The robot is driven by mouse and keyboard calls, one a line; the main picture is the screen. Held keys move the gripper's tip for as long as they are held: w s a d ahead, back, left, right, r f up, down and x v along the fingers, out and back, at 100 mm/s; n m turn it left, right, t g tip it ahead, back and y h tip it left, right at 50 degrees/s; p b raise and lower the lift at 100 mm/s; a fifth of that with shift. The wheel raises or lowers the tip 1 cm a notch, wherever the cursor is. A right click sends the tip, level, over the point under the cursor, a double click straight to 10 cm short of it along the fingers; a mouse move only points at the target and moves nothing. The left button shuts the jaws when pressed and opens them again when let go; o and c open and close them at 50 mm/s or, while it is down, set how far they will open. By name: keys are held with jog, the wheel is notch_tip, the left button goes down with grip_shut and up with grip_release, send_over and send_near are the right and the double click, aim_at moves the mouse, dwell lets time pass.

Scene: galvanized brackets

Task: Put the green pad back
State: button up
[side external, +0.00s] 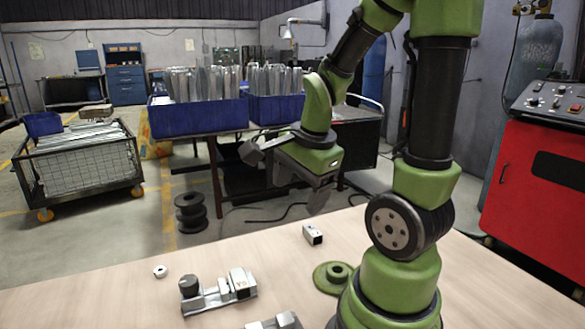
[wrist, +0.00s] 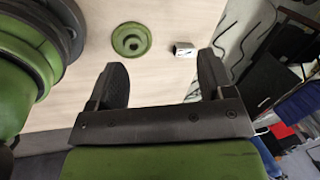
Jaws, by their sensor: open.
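The green pad (side external: 333,276) is a flat round disc with a raised ring in the middle. It lies on the light wooden table (side external: 120,305), close to the foot of my arm. It also shows in the wrist view (wrist: 131,39), at the top, beyond my fingers. My gripper (side external: 302,190) is open and empty, well above the table and up and left of the pad in the side view. In the wrist view my fingers (wrist: 160,78) are spread wide with nothing between them.
A small metal block (side external: 312,234) stands near the pad, towards the table's far edge. A metal fixture with a dark knob (side external: 218,291) and a small nut (side external: 160,271) lie to the left. Another metal piece (side external: 274,322) is cut off at the bottom. The table between them is clear.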

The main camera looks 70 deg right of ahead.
jog(key=s+a+r+n+t+y, duration=0.1)
jog(key=a+r+n+t, duration=0.1)
jog(key=a+r+n, duration=0.3)
jog(key=s+a+r+n+t+y, duration=0.1)
jog(key=a+r+n, duration=0.3)
jog(key=a+n, duration=0.4)
jog(key=n+t+y, duration=0.1)
jog(key=n, duration=0.5)
jog(key=shift+s+r, duration=0.15)
jog(key=shift+r, duration=0.2)
